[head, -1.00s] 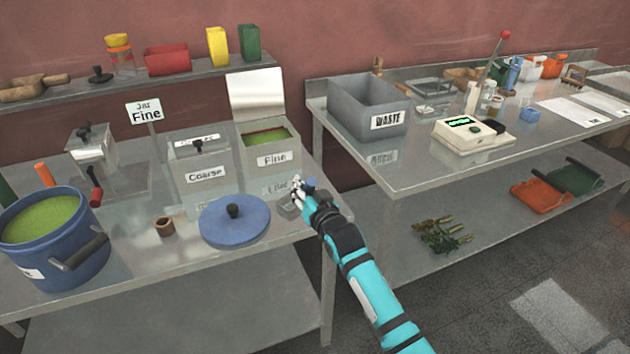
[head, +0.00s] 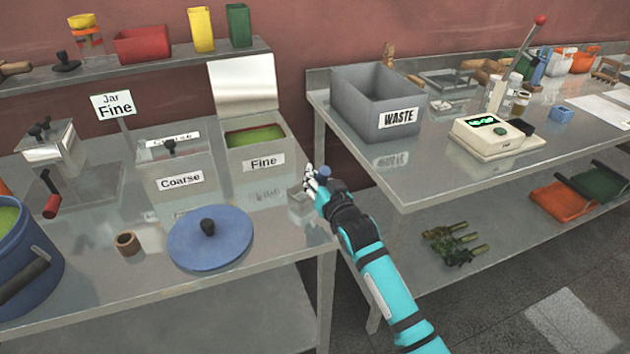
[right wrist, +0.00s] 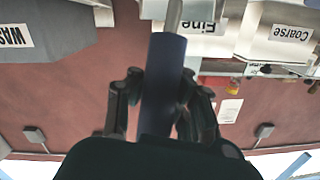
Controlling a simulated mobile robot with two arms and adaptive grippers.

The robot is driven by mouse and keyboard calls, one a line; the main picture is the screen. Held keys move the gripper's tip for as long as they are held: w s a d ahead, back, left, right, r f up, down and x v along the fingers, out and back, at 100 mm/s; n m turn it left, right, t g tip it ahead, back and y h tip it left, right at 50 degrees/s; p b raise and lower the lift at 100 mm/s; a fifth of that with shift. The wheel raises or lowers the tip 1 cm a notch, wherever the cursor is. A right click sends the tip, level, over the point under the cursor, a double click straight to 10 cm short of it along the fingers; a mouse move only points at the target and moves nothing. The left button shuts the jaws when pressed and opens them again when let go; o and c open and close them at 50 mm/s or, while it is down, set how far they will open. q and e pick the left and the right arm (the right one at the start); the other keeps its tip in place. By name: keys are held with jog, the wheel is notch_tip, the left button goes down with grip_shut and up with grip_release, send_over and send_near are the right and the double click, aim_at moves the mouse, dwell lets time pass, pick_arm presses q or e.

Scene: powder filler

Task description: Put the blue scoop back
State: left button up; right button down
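My right gripper (head: 318,186) is shut on the dark blue handle of the blue scoop (right wrist: 163,85), whose metal shaft runs up out of the right wrist view. In the head view a small grey metal piece, seemingly the scoop's head (head: 299,198), shows just left of the fingers. The gripper is at the left table's right end, in front of the open Fine bin (head: 263,162). The bin holds green powder and its lid stands up. The Coarse bin (head: 181,181) beside it is closed. My left gripper is not in view.
A blue lid (head: 185,245) lies near the front edge of the left table, by a small brown cup (head: 127,243). A blue tub (head: 45,265) stands at left. A grey WASTE bin (head: 360,85) and a scale (head: 497,138) are on the right table. A gap separates the tables.

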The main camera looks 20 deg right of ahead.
jog(key=shift+w+f, duration=0.1)
jog(key=shift+f, duration=0.3)
jog(key=shift+w+f, duration=0.1)
jog(key=shift+w, duration=0.1)
jog(key=c, duration=2)
grip_release()
jog(key=shift+d+f, duration=0.1)
jog(key=shift+d, duration=0.05)
jog(key=shift+c, duration=0.2)
jog(key=o, duration=0.4)
jog(key=shift+s, duration=0.1)
jog(key=shift+o, duration=0.9)
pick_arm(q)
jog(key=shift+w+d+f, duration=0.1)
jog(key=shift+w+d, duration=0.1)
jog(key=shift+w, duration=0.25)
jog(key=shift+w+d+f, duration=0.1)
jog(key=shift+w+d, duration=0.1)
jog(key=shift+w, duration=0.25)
pick_arm(e)
jog(key=shift+s, duration=0.3)
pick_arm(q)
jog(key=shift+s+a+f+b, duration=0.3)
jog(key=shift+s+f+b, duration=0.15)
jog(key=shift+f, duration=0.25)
pick_arm(e)
jog(key=s+d+r, duration=0.1)
jog(key=s, duration=1)
jog(key=shift+s, duration=0.15)
